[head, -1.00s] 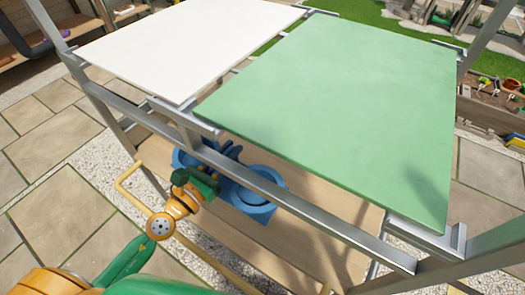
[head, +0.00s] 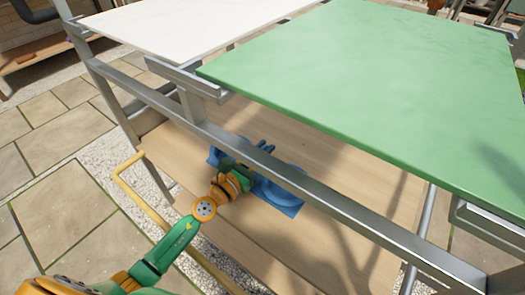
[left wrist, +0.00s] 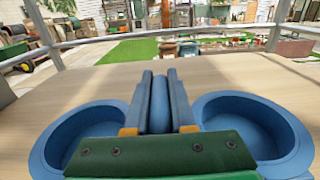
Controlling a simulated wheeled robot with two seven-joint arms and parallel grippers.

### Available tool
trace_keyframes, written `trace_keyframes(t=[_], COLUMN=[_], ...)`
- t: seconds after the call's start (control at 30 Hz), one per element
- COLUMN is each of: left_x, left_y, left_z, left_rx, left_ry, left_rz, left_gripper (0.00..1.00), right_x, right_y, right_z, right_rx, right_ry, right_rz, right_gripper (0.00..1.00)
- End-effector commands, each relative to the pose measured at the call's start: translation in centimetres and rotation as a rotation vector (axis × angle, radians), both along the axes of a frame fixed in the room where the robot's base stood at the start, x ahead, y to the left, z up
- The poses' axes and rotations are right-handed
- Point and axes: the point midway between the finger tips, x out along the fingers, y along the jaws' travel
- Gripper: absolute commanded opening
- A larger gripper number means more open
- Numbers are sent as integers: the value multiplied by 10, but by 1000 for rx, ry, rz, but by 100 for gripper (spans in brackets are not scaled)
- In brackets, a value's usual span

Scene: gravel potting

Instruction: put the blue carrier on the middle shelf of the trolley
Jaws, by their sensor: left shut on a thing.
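The blue carrier (head: 286,201) has a round cup on each side and an upright handle in the middle. My left gripper (head: 262,148) is shut on that handle, which shows between the two fingers in the left wrist view (left wrist: 160,104). The carrier looks level, over the wooden middle shelf (head: 345,165) of the trolley, below the top panels. Whether its base touches the shelf I cannot tell. A metal rail hides part of it in the head view. Both cups (left wrist: 247,125) look empty. My right gripper is not in view.
A green panel (head: 380,75) and a white panel (head: 185,25) lie above the shelf. A grey metal rail (head: 330,205) crosses in front of the carrier. A yellow bar (head: 130,188) is at the trolley's left. The shelf around the carrier is bare.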

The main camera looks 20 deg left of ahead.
Motion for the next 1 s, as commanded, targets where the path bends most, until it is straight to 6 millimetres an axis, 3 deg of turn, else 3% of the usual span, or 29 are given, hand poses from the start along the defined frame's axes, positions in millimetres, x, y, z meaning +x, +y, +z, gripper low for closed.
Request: trace_keyframes(t=[0.03,0.13,0.47,0.57,0.83,1.0], left_x=[0,0,0,-13,-76,-101], left_y=[0,0,0,5,27,37], left_z=[-1,-1,4,0,-5,-4], left_rx=[0,0,0,1,3,1], left_ry=[0,0,0,3,4,3], left_rz=[0,0,0,0,-1,1], left_gripper=[28,52,52,52,52,52], right_x=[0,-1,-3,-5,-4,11], right_y=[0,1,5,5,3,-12], right_z=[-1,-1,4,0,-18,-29], right_rx=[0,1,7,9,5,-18], right_ry=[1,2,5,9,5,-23], right_rz=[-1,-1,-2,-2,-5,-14], right_gripper=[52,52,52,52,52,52])
